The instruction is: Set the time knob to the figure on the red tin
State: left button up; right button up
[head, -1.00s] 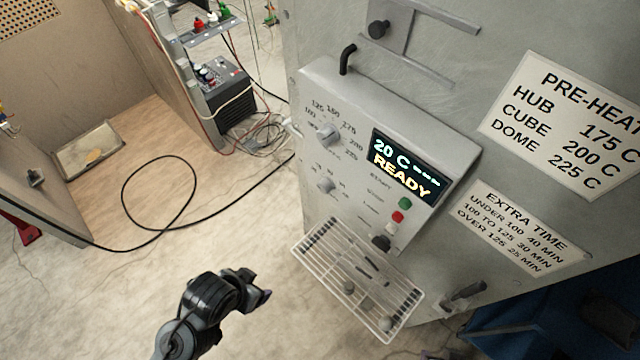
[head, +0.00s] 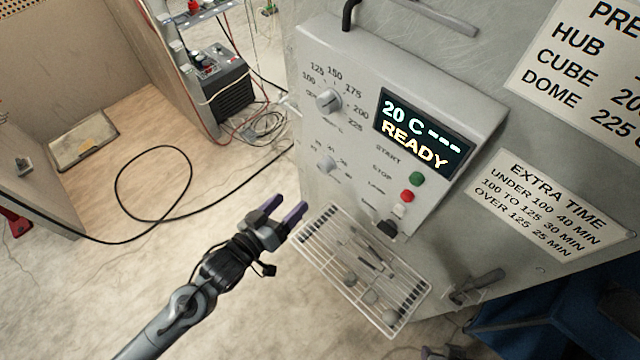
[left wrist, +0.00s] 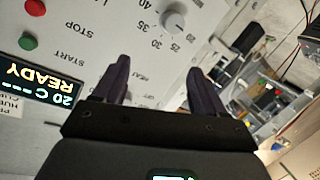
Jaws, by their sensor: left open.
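The time knob (head: 326,165), a small grey knob, is the lower of two on the oven's sloping control panel (head: 440,87). It also shows in the left wrist view (left wrist: 174,22) beside the printed figures 25, 30, 35 and 40; I cannot tell where it points. My left gripper (head: 288,205) is open and empty, below and left of the knob and apart from it. In the left wrist view the fingers (left wrist: 157,75) point toward the panel, the knob beyond them. I cannot make out a red tin with a figure. My right gripper is not in view.
The larger temperature knob (head: 329,101) sits above. The display (head: 423,133) reads 20 C and READY. Green (head: 417,178) and red (head: 407,196) buttons lie right of the time knob. A wire rack (head: 322,262) juts out below. A black cable (head: 120,180) loops on the floor.

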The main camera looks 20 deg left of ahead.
aim_at(322, 170)
pick_arm(q)
jog(key=w+a+f+m+t+h+b, duration=0.1)
jog(key=w+a+f+m+h+b, duration=0.15)
jog(key=w+f+m+b, duration=0.4)
jog(key=w+d+b, duration=0.1)
jog(key=w, duration=0.1)
jog(key=w+d+n+b, duration=0.1)
jog(key=w, duration=0.2)
jog(key=w+d+n+b, duration=0.1)
jog(key=w+d, duration=0.1)
jog(key=shift+w+h, duration=0.25)
jog(key=shift+x, duration=0.9)
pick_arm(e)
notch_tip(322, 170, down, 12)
pick_arm(q)
jog(key=shift+f, duration=0.1)
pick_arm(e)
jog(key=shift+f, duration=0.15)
pick_arm(q)
jog(key=c, duration=1.1)
jog(key=shift+o, duration=0.2)
